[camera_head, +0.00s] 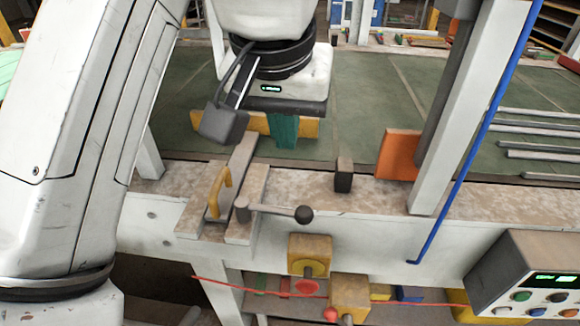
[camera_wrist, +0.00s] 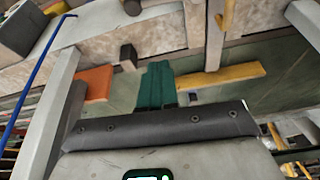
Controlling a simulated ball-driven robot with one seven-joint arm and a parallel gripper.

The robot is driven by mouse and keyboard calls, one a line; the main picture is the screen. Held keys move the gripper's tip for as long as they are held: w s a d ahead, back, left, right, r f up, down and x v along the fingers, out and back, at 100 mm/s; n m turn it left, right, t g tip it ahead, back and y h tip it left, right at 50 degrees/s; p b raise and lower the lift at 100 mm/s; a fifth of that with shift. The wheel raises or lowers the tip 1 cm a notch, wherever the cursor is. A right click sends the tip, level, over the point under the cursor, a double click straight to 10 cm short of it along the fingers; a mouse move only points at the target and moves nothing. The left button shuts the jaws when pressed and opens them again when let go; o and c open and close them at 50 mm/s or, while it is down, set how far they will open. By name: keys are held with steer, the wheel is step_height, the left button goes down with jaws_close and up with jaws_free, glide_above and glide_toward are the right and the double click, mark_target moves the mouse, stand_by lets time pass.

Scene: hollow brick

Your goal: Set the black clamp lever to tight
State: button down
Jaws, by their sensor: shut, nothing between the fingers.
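The clamp lever (camera_head: 275,210) is a grey bar with a round black knob at its right end. It lies roughly level across the front edge of the bench, pivoting at a grey post beside the slide with the yellow handle (camera_head: 220,188). The knob (camera_wrist: 132,7) also shows at the top edge of the wrist view. My gripper (camera_head: 285,138) has teal fingers pointing down, shut and empty. It is behind and above the lever, clear of it. The fingers also show in the wrist view (camera_wrist: 156,84). No tight or loose marking is readable.
A small dark block (camera_head: 343,175) stands on the bench right of the slide. An orange plate (camera_head: 398,155), a white post (camera_head: 462,110) and a blue pipe (camera_head: 470,150) stand farther right. A yellow bar (camera_head: 180,121) lies behind my gripper. A control box (camera_head: 530,275) is lower right.

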mark_target(274, 213)
step_height(274, 213, down, 10)
steer(key=p, duration=0.1)
steer(key=shift+s, duration=0.25)
stand_by(0.4)
steer(key=shift+f, duration=0.1)
